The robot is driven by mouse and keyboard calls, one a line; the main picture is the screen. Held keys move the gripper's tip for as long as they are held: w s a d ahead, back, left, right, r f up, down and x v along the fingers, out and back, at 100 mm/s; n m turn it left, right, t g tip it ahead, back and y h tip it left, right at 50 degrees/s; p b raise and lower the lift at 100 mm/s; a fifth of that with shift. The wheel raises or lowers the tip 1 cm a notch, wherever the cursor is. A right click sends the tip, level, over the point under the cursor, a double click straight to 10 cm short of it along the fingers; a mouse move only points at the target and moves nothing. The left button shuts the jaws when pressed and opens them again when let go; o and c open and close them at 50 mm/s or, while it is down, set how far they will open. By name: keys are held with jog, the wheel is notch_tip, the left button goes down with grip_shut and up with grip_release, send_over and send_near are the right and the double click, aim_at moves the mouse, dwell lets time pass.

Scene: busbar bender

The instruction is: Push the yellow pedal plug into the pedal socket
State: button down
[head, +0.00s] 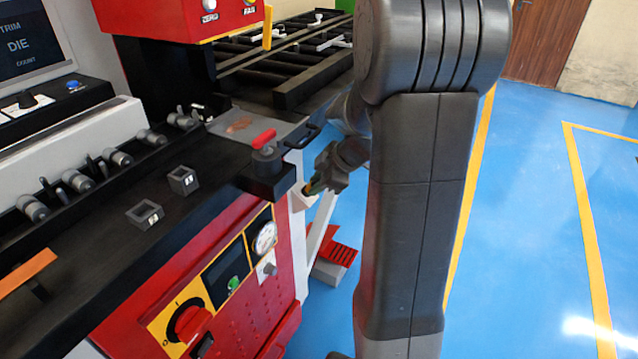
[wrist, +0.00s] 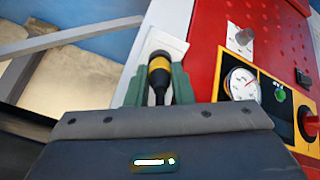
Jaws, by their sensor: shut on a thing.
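The yellow pedal plug (wrist: 160,72), with a black body and a cable at its near end, stands between the green fingers of my gripper (wrist: 161,80) in the wrist view. My gripper is shut on it. The plug's dark far end points at the pale socket housing (wrist: 172,44) on the machine's side. The plug hides the socket opening, so I cannot tell how far it is in. In the head view, my gripper (head: 318,186) is beside the machine's front corner, with the plug's yellow (head: 307,188) just showing against the pale housing (head: 298,199).
The red machine front (head: 228,290) carries a gauge (head: 264,238) and a rotary switch (head: 188,322), close beside my gripper. A red-handled part (head: 264,139) juts out above it. A red foot pedal (head: 338,255) sits on the blue floor below. The floor to the right is clear.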

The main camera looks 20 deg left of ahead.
jog(key=shift+a+f, duration=0.15)
jog(key=shift+f, duration=0.05)
jog(key=c, duration=1.2)
grip_release()
jog(key=shift+r, duration=0.1)
jog(key=p+v, duration=0.1)
jog(key=v, duration=1.2)
jog(key=shift+d+r, duration=0.25)
jog(key=b+x, duration=0.1)
jog(key=x, duration=1.3)
jog(key=shift+d+r, duration=0.1)
jog(key=shift+r, duration=0.15)
jog(key=shift+d, duration=0.1)
